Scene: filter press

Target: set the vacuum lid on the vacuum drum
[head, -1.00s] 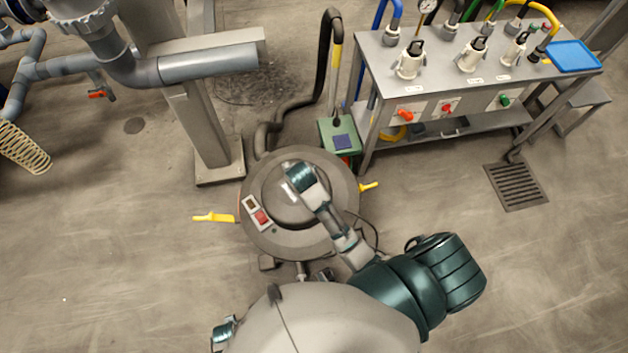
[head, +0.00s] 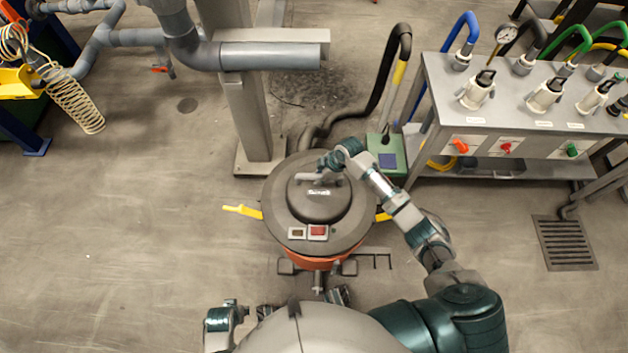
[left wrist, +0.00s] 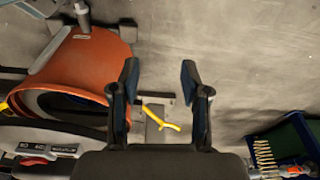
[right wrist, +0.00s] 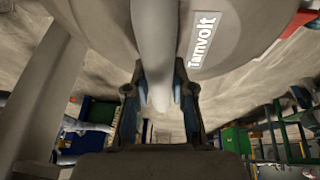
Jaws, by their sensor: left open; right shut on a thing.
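The dark grey vacuum lid (head: 345,222) has a switch panel on its near side and a raised handle (head: 308,178). My right gripper (head: 328,163) is shut on that handle, which also shows between its fingers in the right wrist view (right wrist: 152,55). The orange vacuum drum (head: 322,262) is mostly hidden under the lid in the head view. In the left wrist view, the drum (left wrist: 95,62) shows a dark open mouth, with the lid (left wrist: 50,145) apart from its rim. My left gripper (left wrist: 158,78) is open and empty near the drum.
A yellow latch (head: 242,211) sticks out left of the drum, another (head: 383,217) right. A steel post (head: 250,120), a black hose (head: 375,105) and a green box (head: 388,155) stand close behind. A valve bench (head: 500,110) is at the right.

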